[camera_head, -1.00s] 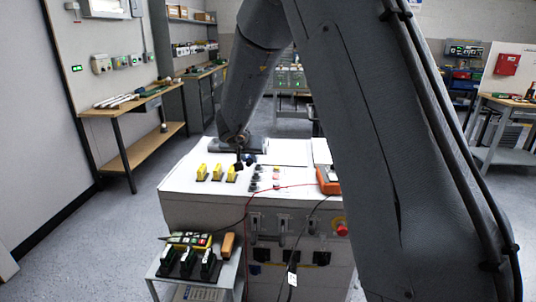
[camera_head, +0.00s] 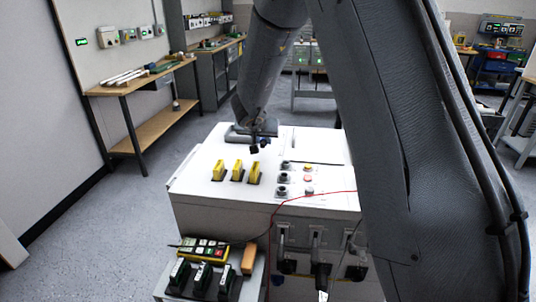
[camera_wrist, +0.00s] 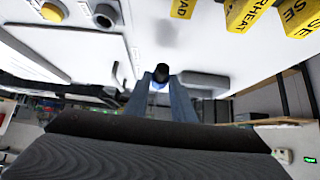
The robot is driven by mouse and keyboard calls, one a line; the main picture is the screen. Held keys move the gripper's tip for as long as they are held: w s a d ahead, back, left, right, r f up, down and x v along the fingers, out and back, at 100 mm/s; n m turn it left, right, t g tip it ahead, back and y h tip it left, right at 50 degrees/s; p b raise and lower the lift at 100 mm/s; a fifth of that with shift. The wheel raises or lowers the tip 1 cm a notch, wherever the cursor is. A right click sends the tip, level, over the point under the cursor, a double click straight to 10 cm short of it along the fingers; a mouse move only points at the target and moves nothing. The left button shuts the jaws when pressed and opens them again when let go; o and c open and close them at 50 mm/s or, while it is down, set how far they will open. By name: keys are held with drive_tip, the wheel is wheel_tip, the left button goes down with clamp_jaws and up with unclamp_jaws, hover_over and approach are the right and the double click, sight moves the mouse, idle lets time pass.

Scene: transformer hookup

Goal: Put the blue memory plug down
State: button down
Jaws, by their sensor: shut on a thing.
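My gripper (camera_wrist: 161,98) shows in the wrist view with its two grey-blue fingers shut on the memory plug (camera_wrist: 158,86). The plug shows a small blue part between the fingers and a black rounded end. In the head view my gripper (camera_head: 257,142) is over the white cabinet top (camera_head: 203,165), behind the row of yellow blocks. The dark end at the gripper is small there, and no blue can be made out. A dark shadow lies on the white surface beyond the plug in the wrist view; the gap between them is hard to judge.
Several yellow blocks (camera_head: 237,171) stand in front of the gripper, with black knobs (camera_head: 283,178) to their right. A small stand (camera_head: 166,283) in front holds a yellow keypad (camera_head: 203,249), black-and-green modules and an orange block (camera_head: 250,259). My arm hides the cabinet's right side.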

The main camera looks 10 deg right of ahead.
drive_tip(key=shift+f+b, duration=0.65)
drive_tip(key=shift+f, duration=1.7)
drive_tip(key=shift+f, duration=0.2)
drive_tip(key=c, duration=1.5)
unclamp_jaws()
